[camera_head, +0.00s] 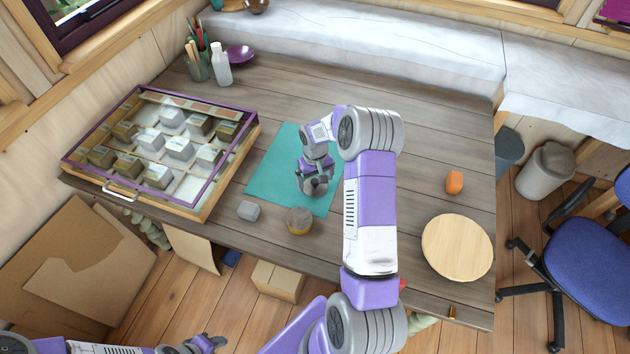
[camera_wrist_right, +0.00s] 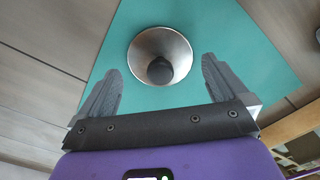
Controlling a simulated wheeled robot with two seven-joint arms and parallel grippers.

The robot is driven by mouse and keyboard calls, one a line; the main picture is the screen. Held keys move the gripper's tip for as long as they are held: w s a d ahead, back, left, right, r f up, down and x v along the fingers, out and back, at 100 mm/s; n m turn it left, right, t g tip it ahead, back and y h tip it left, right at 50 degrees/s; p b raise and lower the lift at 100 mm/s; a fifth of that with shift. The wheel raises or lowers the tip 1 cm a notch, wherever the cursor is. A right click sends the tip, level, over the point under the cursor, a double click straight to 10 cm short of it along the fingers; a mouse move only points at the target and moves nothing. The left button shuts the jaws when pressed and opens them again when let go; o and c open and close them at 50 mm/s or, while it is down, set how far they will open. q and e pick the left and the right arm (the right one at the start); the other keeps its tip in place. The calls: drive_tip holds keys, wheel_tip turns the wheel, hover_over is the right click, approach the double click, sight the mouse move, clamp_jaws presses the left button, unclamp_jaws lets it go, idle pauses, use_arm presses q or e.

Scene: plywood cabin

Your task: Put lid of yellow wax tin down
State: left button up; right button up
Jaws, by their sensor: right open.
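A round silvery lid (camera_wrist_right: 150,43) with a dark knob lies on the teal mat (camera_head: 268,180) in the right wrist view. My right gripper (camera_head: 314,186) is open above the mat, with its fingers on either side of the lid in the wrist view (camera_wrist_right: 160,72). I cannot tell whether the fingers touch it. In the head view the gripper largely hides the lid. A small round tin (camera_head: 299,221) with a yellowish side stands on the table just in front of the mat. My left gripper (camera_head: 210,342) is low at the bottom left, its jaws unclear.
A grey block (camera_head: 248,211) sits left of the tin. A purple-framed case (camera_head: 228,165) of blocks fills the table's left. An orange object (camera_head: 454,182) and a round wooden board (camera_head: 457,247) lie on the right. A white bottle (camera_head: 221,65) stands at the back. The table's back middle is clear.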

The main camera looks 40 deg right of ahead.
sight(315, 181)
wheel_tip(315, 181, up, 11)
drive_tip(key=p, duration=0.1)
drive_tip(key=shift+f, duration=0.2)
idle(0.4)
